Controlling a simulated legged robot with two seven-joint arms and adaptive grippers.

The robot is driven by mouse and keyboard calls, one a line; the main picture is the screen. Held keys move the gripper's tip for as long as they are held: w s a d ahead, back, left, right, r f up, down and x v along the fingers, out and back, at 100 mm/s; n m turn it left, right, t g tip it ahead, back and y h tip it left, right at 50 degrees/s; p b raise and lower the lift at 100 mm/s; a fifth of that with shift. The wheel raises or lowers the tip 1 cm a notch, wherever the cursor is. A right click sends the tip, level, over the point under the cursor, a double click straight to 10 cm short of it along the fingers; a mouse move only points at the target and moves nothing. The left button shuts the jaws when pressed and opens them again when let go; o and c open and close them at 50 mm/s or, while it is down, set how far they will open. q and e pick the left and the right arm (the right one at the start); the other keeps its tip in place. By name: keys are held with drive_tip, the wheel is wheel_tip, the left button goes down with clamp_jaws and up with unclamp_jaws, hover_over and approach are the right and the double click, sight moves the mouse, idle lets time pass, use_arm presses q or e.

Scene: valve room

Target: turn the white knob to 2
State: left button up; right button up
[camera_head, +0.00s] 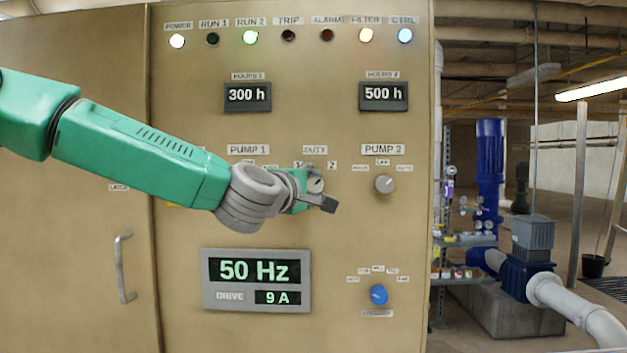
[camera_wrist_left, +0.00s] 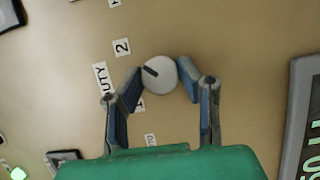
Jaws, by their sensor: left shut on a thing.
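The white knob (camera_head: 316,184) sits under the DUTY label on the tan panel, between labels 1 and 2 (camera_head: 332,166). It also shows in the left wrist view as a round white disc (camera_wrist_left: 163,80) with a dark pointer mark. There the mark points left and slightly up, between the DUTY label (camera_wrist_left: 100,78) and the label 2 (camera_wrist_left: 122,46). My left gripper (camera_wrist_left: 160,72) is shut on the knob, one finger on each side. In the head view my left gripper (camera_head: 315,196) partly covers the knob. My right gripper is not in view.
A grey PUMP 2 knob (camera_head: 384,184) is to the right. A blue knob (camera_head: 378,295) is lower right, and a drive display (camera_head: 257,281) is below my arm. A door handle (camera_head: 124,267) sticks out at left. Pumps and pipes stand beyond the panel's right edge.

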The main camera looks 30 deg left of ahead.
use_arm(q)
drive_tip(key=shift+a+f, duration=0.1)
drive_tip(key=shift+f, duration=0.1)
drive_tip(key=o, duration=1)
drive_tip(key=shift+o, duration=0.7)
drive_tip(key=shift+w+a, duration=0.15)
drive_tip(key=shift+w, duration=0.1)
drive_tip(key=shift+a, duration=0.2)
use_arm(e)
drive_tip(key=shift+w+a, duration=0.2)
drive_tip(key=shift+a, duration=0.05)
use_arm(q)
drive_tip(key=shift+s, duration=0.3)
drive_tip(key=s, duration=0.1)
drive_tip(key=s+d, duration=0.1)
drive_tip(key=s, duration=0.2)
drive_tip(key=shift+s+d, duration=0.15)
drive_tip(key=shift+d, duration=0.1)
approach(313, 187)
drive_tip(key=shift+s+f, duration=0.1)
drive_tip(key=shift+s, duration=0.7)
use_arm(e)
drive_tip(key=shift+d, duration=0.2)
